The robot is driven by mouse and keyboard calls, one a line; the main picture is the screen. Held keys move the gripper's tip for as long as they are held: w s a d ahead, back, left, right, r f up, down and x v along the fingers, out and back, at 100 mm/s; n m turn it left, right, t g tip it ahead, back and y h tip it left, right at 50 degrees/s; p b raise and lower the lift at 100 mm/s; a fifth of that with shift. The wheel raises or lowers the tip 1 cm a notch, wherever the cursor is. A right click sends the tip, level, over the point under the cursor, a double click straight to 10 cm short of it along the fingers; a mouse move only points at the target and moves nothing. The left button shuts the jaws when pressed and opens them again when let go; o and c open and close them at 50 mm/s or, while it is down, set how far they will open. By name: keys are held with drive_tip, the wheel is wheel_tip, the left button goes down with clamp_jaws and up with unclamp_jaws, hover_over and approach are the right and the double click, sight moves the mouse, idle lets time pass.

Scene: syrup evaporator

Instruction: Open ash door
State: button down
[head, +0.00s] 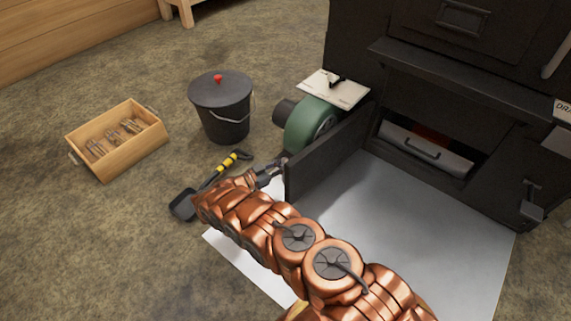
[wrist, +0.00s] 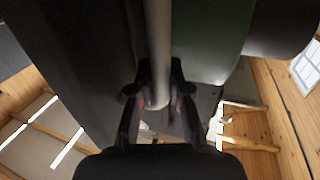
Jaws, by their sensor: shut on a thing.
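The ash door (head: 325,158) is a dark flat panel low on the black evaporator. It stands swung wide open to the left, its free edge toward my arm. My gripper (head: 270,173) is at the outer side of the door near that free edge. In the wrist view, my gripper (wrist: 159,80) is shut on the light-coloured bar of the door handle (wrist: 158,35), with the dark door (wrist: 80,50) beside it on the left. Behind the open door, a grey ash pan (head: 428,157) with a dark handle sits inside the opening, with an orange glow above it.
A green blower (head: 308,124) stands close behind the door; its green housing also shows in the wrist view (wrist: 208,40). A lidded black bucket (head: 222,108), a shovel (head: 207,186) and a wooden box (head: 115,140) stand left. A pale floor sheet (head: 440,240) lies clear in front.

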drive_tip(key=shift+w+d, duration=0.1)
drive_tip(key=shift+d, duration=0.2)
drive_tip(key=c, duration=1.4)
unclamp_jaws()
drive_tip(key=o, duration=0.3)
drive_tip(key=shift+a, duration=0.25)
drive_tip(key=shift+a, duration=0.1)
drive_tip(key=v, duration=1.2)
drive_tip(key=shift+r, duration=0.1)
